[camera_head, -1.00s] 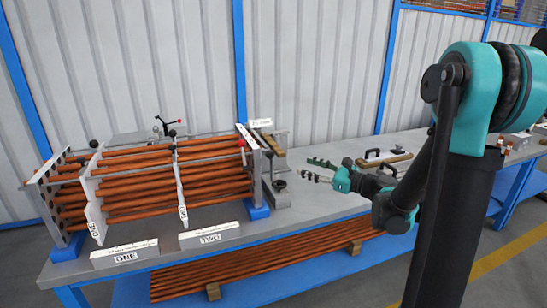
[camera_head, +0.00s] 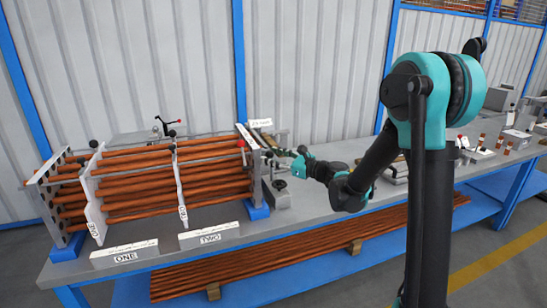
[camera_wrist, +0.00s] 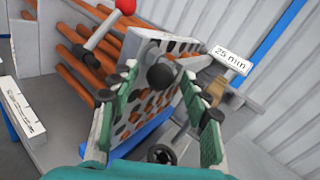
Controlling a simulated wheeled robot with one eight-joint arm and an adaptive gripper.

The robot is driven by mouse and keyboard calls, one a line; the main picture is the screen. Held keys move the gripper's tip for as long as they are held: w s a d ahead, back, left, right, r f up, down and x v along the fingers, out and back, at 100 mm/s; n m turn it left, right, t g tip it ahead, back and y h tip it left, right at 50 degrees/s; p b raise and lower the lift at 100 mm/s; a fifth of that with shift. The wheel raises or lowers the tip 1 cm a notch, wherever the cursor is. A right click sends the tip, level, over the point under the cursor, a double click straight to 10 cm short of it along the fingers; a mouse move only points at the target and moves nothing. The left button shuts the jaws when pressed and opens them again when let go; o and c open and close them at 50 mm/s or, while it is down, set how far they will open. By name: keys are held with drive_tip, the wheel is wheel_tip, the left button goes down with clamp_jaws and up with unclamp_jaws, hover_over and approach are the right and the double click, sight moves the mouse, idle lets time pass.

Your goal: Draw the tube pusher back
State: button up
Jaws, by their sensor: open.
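The tube pusher appears to be the part with a round black knob (camera_wrist: 160,76) at the right end of the flanged shell, next to its perforated plate (camera_wrist: 152,112). In the wrist view the knob shows between the green fingertips of my gripper (camera_wrist: 161,72). The fingers are open, one on each side of the knob in the picture, and grip nothing. I cannot tell how far the knob lies beyond the tips. In the head view my gripper (camera_head: 285,154) is at the shell's right end, and the knob is hard to make out there.
Copper tubes (camera_head: 148,182) run through upright plates on the bench. A red-knobbed lever (camera_wrist: 124,6) is at upper left in the wrist view. A dark round knob (camera_wrist: 162,154) is below.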

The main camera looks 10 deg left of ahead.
clamp_jaws()
idle(0.3)
drive_tip(key=shift+d, duration=0.1)
drive_tip(key=w+d, duration=0.9)
drive_tip(key=d, duration=0.6)
drive_tip(key=shift+w, duration=0.1)
unclamp_jaws()
drive_tip(key=shift+d, duration=0.1)
drive_tip(key=v, duration=1.2)
